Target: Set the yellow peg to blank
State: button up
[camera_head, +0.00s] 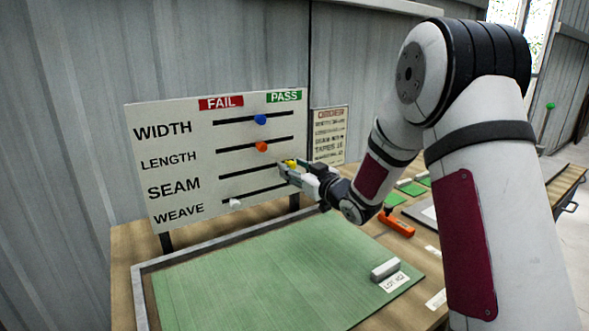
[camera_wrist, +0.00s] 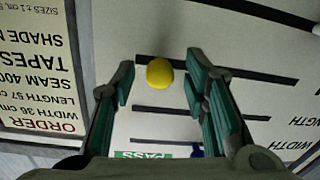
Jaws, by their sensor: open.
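The yellow peg (camera_head: 291,163) sits in the SEAM slot of the white check board (camera_head: 180,125), near the slot's right end on the PASS side. My gripper (camera_head: 283,170) is at the board beside this peg and partly covers the right end of the slots. In the wrist view, which shows the board upside down, the yellow peg (camera_wrist: 159,72) lies between my two spread fingers, with a gap on each side. The fingers are open and hold nothing. How far the fingertips are from the board cannot be told.
The blue peg (camera_head: 261,119) and orange peg (camera_head: 262,146) sit past mid-slot in WIDTH and LENGTH. A white peg (camera_head: 235,203) is at the left of WEAVE. An order sheet (camera_head: 329,134) stands right of the board. A green mat (camera_head: 250,275) lies below.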

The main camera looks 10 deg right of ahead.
grip_shut()
jog(key=a, duration=0.2)
jog(key=s+a+b, duration=0.1)
jog(key=a, duration=0.2)
jog(key=s+a+b, duration=0.1)
jog(key=a, duration=0.2)
jog(key=shift+s, duration=0.25)
grip_release()
jog(key=v, duration=1.2)
jog(key=shift+a, duration=0.1)
